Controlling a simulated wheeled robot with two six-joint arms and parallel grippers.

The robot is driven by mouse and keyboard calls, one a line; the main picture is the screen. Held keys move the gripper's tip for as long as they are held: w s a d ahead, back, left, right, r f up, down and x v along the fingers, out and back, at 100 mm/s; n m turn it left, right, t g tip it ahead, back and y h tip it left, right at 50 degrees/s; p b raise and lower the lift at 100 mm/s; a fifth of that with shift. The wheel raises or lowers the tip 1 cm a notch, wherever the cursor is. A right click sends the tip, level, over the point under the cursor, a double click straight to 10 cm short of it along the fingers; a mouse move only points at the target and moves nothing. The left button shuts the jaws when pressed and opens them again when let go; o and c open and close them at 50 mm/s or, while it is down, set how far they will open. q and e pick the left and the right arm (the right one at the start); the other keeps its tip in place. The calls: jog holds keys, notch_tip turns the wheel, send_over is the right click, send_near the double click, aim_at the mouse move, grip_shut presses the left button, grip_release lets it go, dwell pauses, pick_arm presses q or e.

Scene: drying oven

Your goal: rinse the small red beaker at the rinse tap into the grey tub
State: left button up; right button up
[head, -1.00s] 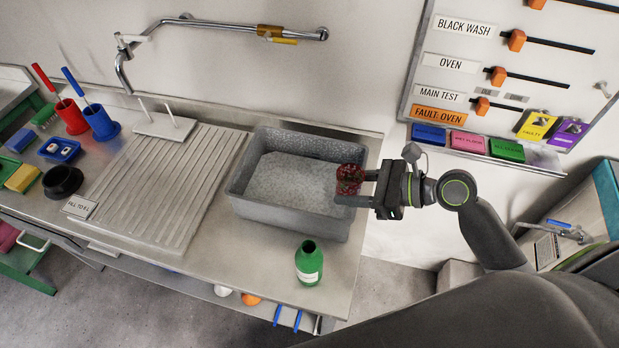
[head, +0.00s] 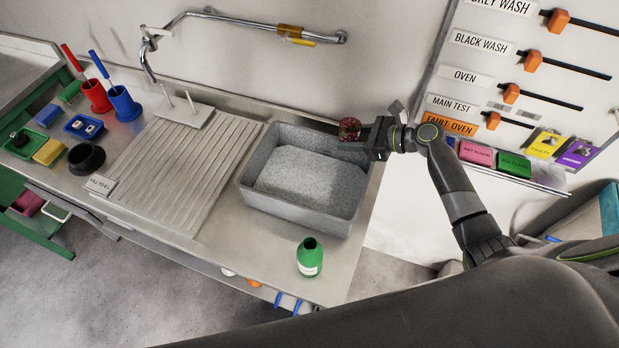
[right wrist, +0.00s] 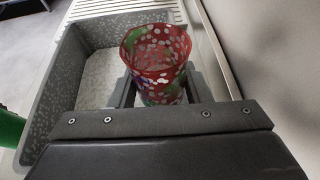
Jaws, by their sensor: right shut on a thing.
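The small red beaker (head: 349,129) is held upright by my right gripper (head: 360,139), above the far right corner of the grey tub (head: 345,222). In the right wrist view the red speckled beaker (right wrist: 156,60) stands between the two fingers, its open rim facing up; it looks empty, though its bottom is hard to see. The grey tub (right wrist: 45,100) shows behind it, with a pale speckled floor. The rinse tap (head: 148,62) is on the wall pipe at the upper left, over the ribbed drainer, well apart from the beaker. My left gripper is not in view.
A green bottle (head: 310,258) stands in front of the tub near the counter's edge. The ribbed drainer (head: 180,170) lies left of the tub. Red and blue holders, a black bowl (head: 86,158) and small trays stand further left. A switch panel (head: 480,80) hangs at right.

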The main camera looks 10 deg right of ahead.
jog(key=shift+w+a+f+p, duration=0.1)
jog(key=shift+w+a+p, duration=0.25)
jog(key=shift+w, duration=0.55)
jog(key=shift+w+a+f+p, duration=0.1)
jog(key=shift+w+a+p, duration=0.25)
jog(key=shift+w, duration=0.55)
jog(key=shift+w+a+f+p, duration=0.15)
jog(key=shift+w+p, duration=0.25)
jog(key=shift+w, duration=0.5)
